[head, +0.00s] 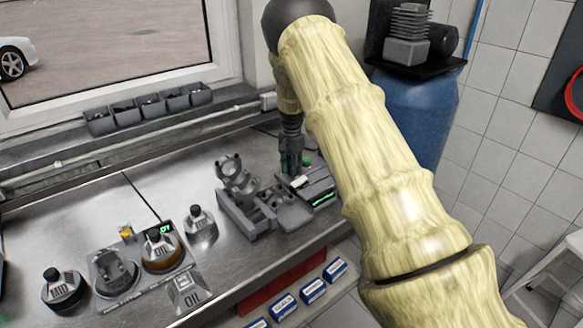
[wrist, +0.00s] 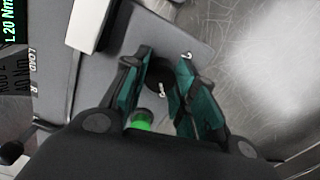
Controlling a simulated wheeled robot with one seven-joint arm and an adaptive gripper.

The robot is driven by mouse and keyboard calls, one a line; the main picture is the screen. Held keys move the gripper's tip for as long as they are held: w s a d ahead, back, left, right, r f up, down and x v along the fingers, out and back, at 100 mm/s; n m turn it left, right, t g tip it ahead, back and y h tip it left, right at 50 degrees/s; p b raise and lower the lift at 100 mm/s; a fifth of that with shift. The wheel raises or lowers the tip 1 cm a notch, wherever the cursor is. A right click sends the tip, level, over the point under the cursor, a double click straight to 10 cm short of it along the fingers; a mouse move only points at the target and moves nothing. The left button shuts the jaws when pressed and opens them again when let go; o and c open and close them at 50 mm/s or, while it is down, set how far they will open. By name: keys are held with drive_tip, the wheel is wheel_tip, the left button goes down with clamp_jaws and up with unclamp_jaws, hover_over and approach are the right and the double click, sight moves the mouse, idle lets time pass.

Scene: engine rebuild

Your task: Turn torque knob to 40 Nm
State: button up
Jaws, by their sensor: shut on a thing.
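The torque station (head: 321,191) is a grey box with a lit green display, on the steel bench below my arm in the head view. In the wrist view its display (wrist: 18,18) is cut off by the edge and reads "20 Nm". The dark round torque knob (wrist: 159,72) has a small pale mark near it and is partly hidden by my fingers. My gripper (wrist: 165,72) has its green-padded fingers on either side of the knob, shut on it. In the head view my gripper (head: 292,163) is small above the station.
A green button or lamp (wrist: 142,119) glows beside the knob. A white block (wrist: 91,24) stands on the panel. A grey fixture (head: 245,205) is close left of the station. Bare steel bench lies right in the wrist view.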

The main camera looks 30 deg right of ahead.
drive_tip(key=o, duration=1.1)
drive_tip(key=shift+c, duration=0.2)
drive_tip(key=shift+r, duration=0.1)
wheel_tip(320, 180, up, 12)
drive_tip(key=shift+f, duration=0.2)
